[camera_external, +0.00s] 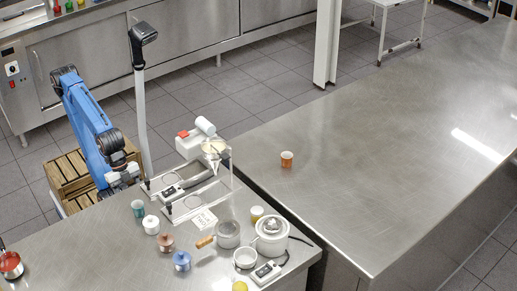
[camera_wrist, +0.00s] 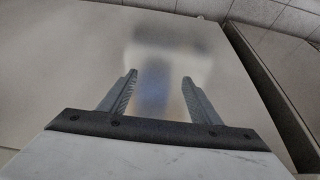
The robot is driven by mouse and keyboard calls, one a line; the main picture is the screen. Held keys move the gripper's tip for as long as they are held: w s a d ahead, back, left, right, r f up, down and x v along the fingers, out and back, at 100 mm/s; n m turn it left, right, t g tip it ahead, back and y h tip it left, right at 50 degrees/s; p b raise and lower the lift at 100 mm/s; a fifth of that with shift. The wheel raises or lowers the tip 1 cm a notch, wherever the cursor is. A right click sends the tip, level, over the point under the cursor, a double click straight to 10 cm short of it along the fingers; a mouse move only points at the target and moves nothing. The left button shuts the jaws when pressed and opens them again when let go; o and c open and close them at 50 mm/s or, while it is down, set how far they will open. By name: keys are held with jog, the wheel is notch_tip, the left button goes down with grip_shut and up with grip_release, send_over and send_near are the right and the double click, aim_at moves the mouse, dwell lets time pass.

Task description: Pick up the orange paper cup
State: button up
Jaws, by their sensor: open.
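The orange paper cup (camera_external: 287,159) stands upright on the bare steel counter (camera_external: 400,130) at the right in the external view. It is across a gap from the near counter, and nothing touches it. It does not show in the wrist view. My gripper (camera_wrist: 160,78) is open with nothing between its fingers. In the wrist view it faces an empty steel surface (camera_wrist: 80,45). In the external view it is low at the left, by the back edge of the near counter, well left of the cup.
The near counter (camera_external: 90,245) holds a clear-framed stand (camera_external: 230,170), a teal cup (camera_external: 138,208), lidded jars, a saucepan (camera_external: 228,234) and a white cooker (camera_external: 271,240). A thin post (camera_external: 143,110) rises behind. The right counter is otherwise clear.

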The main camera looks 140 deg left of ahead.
jog(key=shift+c, duration=0.4)
dwell(0.3)
jog(key=w+a+r+m+g+y, duration=0.2)
jog(key=a+r+g+y, duration=0.4)
jog(key=a+r, duration=3)
jog(key=m+t+h, duration=0.1)
jog(key=m+h, duration=0.5)
jog(key=m, duration=0.8)
send_over(287, 156)
jog(key=w+d, duration=0.1)
notch_tip(287, 156, down, 11)
jog(key=shift+w+d+f, duration=0.1)
jog(key=shift+f, duration=3.5)
jog(key=c, duration=1.1)
